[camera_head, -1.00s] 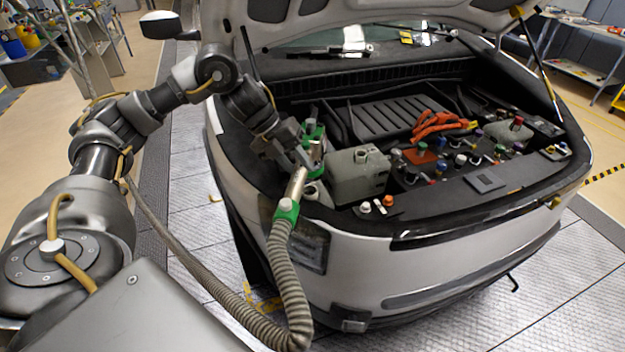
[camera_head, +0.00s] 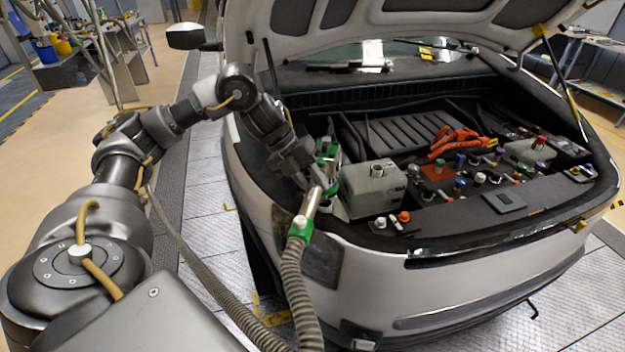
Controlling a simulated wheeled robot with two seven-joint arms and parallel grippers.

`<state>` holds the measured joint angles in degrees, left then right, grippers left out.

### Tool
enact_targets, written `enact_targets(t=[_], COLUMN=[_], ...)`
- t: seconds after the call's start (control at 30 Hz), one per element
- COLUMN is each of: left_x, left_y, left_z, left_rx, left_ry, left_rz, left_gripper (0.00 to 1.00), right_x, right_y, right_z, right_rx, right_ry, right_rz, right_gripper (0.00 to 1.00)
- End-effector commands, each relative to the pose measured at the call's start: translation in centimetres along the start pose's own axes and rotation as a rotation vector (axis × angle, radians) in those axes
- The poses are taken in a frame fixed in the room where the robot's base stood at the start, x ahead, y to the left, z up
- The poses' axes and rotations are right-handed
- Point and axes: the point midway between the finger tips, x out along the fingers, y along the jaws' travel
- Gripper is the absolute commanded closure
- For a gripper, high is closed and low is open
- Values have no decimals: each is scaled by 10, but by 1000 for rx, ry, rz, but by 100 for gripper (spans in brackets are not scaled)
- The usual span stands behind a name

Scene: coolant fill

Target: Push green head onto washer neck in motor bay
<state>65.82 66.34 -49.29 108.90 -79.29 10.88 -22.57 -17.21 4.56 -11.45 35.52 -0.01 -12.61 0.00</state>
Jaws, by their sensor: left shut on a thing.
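The green head (camera_head: 325,152) is at the left side of the motor bay, on a silver filling tool with a ribbed hose (camera_head: 292,285). My left gripper (camera_head: 318,178) is shut on this tool, just left of a grey-green tank (camera_head: 372,190). A pale container (camera_head: 336,207) shows partly below the head. The washer neck is hidden behind the gripper and head, or too small to make out. I cannot tell whether the head touches a neck. My right gripper is out of view.
The car's raised hood (camera_head: 400,20) hangs over the bay, held by a strut (camera_head: 271,68) at left. Orange cables (camera_head: 455,142) and several coloured caps lie right of the tank. Loose white and orange caps (camera_head: 403,217) sit on the front ledge.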

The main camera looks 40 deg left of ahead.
Motion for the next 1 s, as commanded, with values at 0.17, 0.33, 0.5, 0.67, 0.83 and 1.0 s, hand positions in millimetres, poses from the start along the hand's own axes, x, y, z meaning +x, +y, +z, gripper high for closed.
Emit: enact_targets(t=[0.17,0.33,0.5,0.67,0.83,1.0], left_x=[16,26,30,30,30,30], left_y=[11,17,20,20,20,20], left_z=[0,0,0,0,0,0], left_rx=[0,0,1,1,1,1], left_ry=[1,1,0,0,0,0], left_rz=[0,-1,-1,-1,-1,-1], left_gripper=[100,100,100,100,100,100], right_x=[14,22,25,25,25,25], right_y=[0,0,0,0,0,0], right_z=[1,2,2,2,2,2], right_rx=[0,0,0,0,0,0], right_ry=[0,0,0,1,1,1], right_rz=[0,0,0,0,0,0], right_gripper=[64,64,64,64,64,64])
